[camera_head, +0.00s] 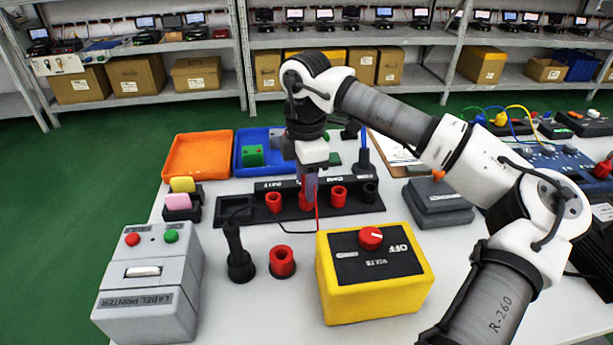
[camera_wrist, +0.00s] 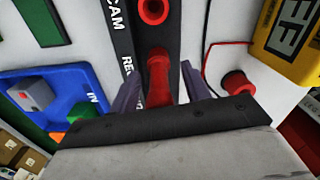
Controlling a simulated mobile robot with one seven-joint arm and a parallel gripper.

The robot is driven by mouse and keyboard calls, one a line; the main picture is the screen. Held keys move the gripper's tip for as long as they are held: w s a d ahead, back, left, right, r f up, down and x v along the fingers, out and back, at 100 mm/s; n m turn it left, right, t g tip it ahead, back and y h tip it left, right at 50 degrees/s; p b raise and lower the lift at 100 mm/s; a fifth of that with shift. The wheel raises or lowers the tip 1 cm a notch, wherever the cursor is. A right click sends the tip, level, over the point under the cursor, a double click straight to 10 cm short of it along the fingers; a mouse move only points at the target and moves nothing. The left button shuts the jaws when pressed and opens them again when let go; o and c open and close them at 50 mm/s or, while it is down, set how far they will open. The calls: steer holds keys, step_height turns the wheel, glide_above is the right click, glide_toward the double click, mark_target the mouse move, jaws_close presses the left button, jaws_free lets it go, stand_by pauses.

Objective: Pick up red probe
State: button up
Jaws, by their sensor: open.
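The red probe (camera_head: 306,199) stands in a black holder (camera_head: 262,215) on the white table. My gripper (camera_head: 309,185) is above the holder, pointing down. In the wrist view my gripper's fingers (camera_wrist: 160,85) are apart, one on each side of the probe, with gaps visible. The probe's lower part is hidden in the holder and its top is partly covered by my gripper.
Red sockets flank the probe in the holder, one at the left (camera_head: 273,202), one at the right (camera_head: 338,196). In front stand a yellow meter (camera_head: 375,290), a red cup (camera_head: 282,262), a black probe (camera_head: 237,250) and a label printer (camera_head: 150,285). Orange (camera_head: 198,155) and blue trays lie behind.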

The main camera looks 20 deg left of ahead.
jaws_close()
steer(key=shift+r, duration=0.1)
